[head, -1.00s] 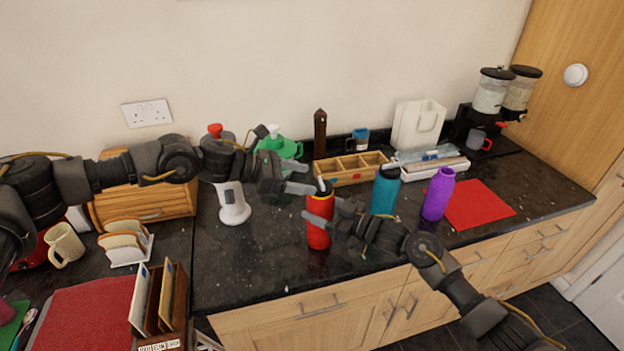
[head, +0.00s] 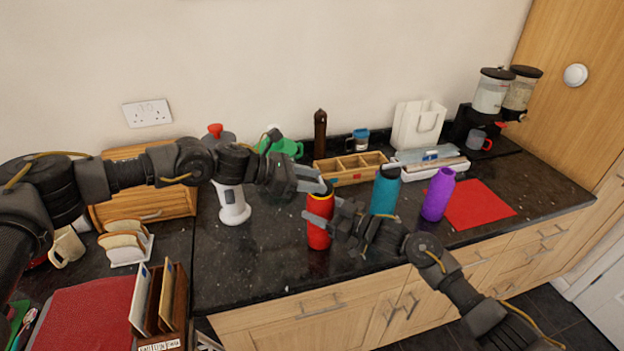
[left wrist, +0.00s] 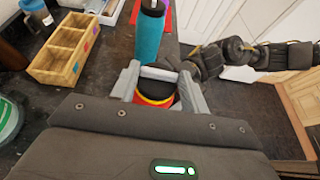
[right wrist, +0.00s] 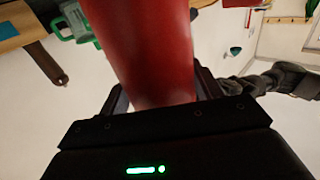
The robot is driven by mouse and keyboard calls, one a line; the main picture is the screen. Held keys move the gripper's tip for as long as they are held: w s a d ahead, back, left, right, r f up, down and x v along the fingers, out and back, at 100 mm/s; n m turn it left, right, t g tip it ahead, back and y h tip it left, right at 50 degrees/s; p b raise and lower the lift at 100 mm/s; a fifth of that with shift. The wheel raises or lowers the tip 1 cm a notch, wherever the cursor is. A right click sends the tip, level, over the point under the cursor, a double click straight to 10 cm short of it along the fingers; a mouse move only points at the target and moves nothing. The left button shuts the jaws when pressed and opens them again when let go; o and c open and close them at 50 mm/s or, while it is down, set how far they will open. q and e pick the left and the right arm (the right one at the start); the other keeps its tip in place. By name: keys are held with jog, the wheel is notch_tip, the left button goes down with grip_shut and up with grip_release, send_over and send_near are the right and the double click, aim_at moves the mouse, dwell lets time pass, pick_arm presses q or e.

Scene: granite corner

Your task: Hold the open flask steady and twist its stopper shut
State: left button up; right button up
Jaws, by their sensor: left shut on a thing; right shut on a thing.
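The red flask (head: 318,238) stands upright on the dark counter near its front edge, with an orange-yellow band near its top. My right gripper (head: 321,222) is shut on the flask's body, and the red body fills the middle of the right wrist view (right wrist: 150,50). My left gripper (head: 316,187) is at the top of the flask, shut on the stopper. The stopper is mostly hidden by the fingers in the head view. The left wrist view shows the flask's top (left wrist: 155,100) between the fingers; how the stopper sits in the neck is hidden.
A teal bottle (head: 384,192) and a purple bottle (head: 438,195) stand to the right, the purple one by a red mat (head: 480,205). A wooden divided box (head: 350,168) is behind. A white device (head: 233,205) stands to the left.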

aim_at(321, 181)
pick_arm(q)
jog(key=n+t+y, duration=0.2)
jog(key=n+t, duration=0.1)
jog(key=s+n+t, duration=0.1)
jog(key=n+t, duration=0.1)
jog(key=shift+d+y, duration=0.35)
jog(key=shift+y, duration=0.05)
jog(key=n+t+y, duration=0.2)
jog(key=n, duration=0.1)
jog(key=n+t+y, duration=0.1)
jog(key=y, duration=0.1)
jog(key=shift+s+d, duration=0.35)
jog(key=shift+d, duration=0.05)
jog(key=n+y, duration=0.2)
jog(key=n+t+y, duration=0.1)
jog(key=n+y, duration=0.1)
jog(key=shift+s+d+t, duration=0.1)
jog(key=shift+d+t, duration=0.2)
jog(key=shift+d, duration=0.1)
jog(key=n+y, duration=0.4)
jog(key=y, duration=0.1)
jog(key=shift+w+d+n+y, duration=0.2)
jog(key=shift+n+y, duration=0.1)
jog(key=shift+n, duration=0.1)
jog(key=o, duration=1)
jog(key=shift+y, duration=0.3)
